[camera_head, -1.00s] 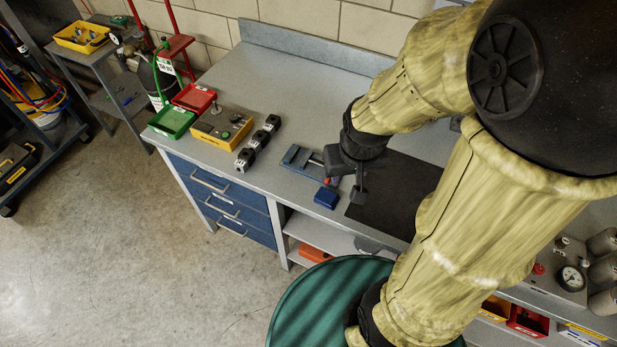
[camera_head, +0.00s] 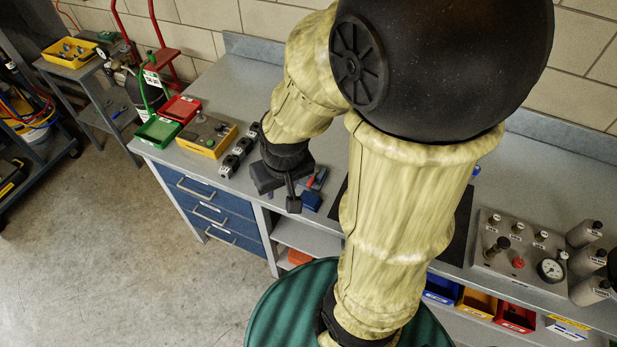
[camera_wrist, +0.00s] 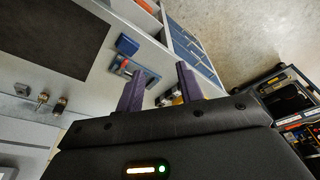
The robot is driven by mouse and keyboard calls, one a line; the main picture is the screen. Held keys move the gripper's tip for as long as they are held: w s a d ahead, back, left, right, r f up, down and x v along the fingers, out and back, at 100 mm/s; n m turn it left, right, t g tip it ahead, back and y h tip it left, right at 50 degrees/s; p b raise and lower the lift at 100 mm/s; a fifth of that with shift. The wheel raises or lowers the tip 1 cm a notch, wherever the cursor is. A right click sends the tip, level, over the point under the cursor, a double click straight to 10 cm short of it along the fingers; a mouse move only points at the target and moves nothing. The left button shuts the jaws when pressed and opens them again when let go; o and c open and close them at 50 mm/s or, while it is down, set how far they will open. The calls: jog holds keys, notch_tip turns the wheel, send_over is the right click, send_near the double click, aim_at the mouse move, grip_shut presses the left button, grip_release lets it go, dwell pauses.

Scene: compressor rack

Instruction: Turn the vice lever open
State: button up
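The small blue vice (camera_head: 312,200) sits near the bench's front edge, partly hidden by my gripper in the head view. A red piece that looks like its lever (camera_head: 310,181) shows just right of my gripper. In the wrist view the vice's blue block (camera_wrist: 127,45) and a red part (camera_wrist: 124,64) lie beyond the fingertips, to the left. My gripper (camera_head: 292,203) is above the bench at the vice's left side, apart from the lever as far as I can see. In the wrist view its two purple fingers (camera_wrist: 164,70) stand apart with nothing between them.
Black blocks (camera_head: 238,152), a yellow box (camera_head: 207,135) and green (camera_head: 158,131) and red (camera_head: 180,108) trays stand left on the bench. A dark mat (camera_head: 462,222) lies to the right, then a gauge panel (camera_head: 515,250). A green drum (camera_head: 275,315) stands in front.

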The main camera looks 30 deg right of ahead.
jog(key=m+y+b, duration=0.1)
jog(key=m+b, duration=0.3)
jog(key=m, duration=0.6)
send_over(312, 180)
jog(key=s+d, duration=0.2)
jog(key=s, duration=0.1)
jog(key=s+x, duration=0.1)
jog(key=x, duration=0.3)
jog(key=shift+w+d+g, duration=0.1)
jog(key=shift+d+g, duration=0.1)
jog(key=shift+g, duration=0.2)
jog(key=shift+f, duration=0.15)
jog(key=w+f, duration=0.1)
jog(key=f, duration=0.4)
jog(key=a+f, duration=0.1)
jog(key=f, duration=0.5)
jog(key=w+a+f, duration=0.1)
jog(key=f, duration=0.5)
jog(key=shift+w, duration=0.35)
jog(key=shift+r, duration=0.1)
grip_shut()
